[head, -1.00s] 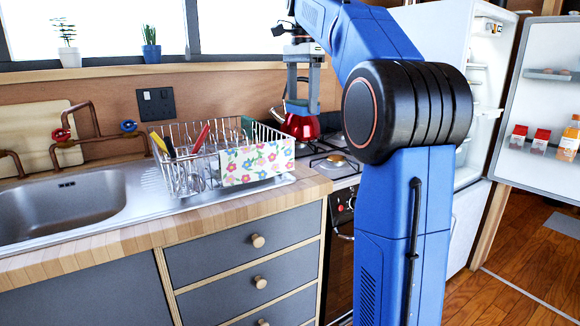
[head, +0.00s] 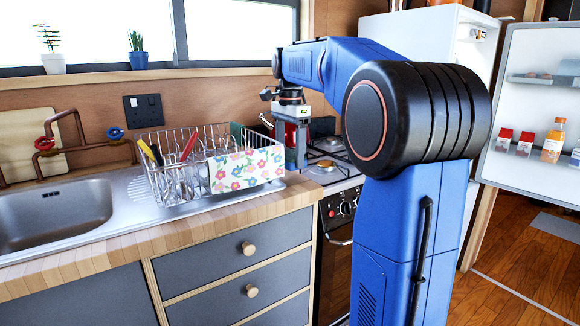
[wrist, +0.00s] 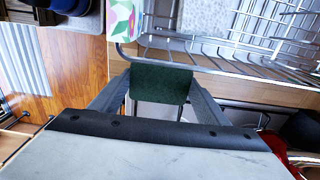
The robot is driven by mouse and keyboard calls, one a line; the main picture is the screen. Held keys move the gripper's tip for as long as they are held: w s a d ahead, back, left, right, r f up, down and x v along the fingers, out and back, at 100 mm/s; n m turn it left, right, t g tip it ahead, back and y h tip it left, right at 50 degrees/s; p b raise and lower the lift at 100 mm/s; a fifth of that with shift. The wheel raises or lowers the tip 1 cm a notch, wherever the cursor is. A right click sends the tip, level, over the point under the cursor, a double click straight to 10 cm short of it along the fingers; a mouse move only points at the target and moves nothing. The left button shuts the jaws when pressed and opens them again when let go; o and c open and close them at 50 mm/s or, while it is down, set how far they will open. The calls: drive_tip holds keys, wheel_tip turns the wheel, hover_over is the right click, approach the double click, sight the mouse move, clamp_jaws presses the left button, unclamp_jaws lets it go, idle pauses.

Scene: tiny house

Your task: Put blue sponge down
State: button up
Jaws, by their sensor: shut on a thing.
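My gripper (head: 295,155) hangs pointing down just right of the dish rack, near the counter's right end and the hob. In the wrist view my gripper (wrist: 160,100) is shut on a flat block, taken to be the sponge (wrist: 160,82). The face I see is dark green; no blue face shows. The sponge is held between both fingers, beside the rack's end and over the wooden counter edge. I cannot tell whether its underside touches anything. In the head view the sponge cannot be made out clearly.
The wire dish rack (head: 165,184) holds cutlery, with a floral cloth (head: 246,170) over its front. The hob (head: 330,168) is close on the right, with a red kettle partly hidden behind my gripper. The sink (head: 55,215) is at left. The wooden counter front (head: 110,252) is bare.

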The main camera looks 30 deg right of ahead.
sight(290, 166)
drive_tip(key=shift+f, duration=2)
drive_tip(key=shift+f, duration=0.1)
drive_tip(key=o, duration=1)
drive_tip(key=shift+c, duration=0.2)
wheel_tip(290, 166, up, 12)
drive_tip(key=shift+f, duration=0.15)
drive_tip(key=shift+r, duration=0.3)
drive_tip(key=shift+s, duration=0.1)
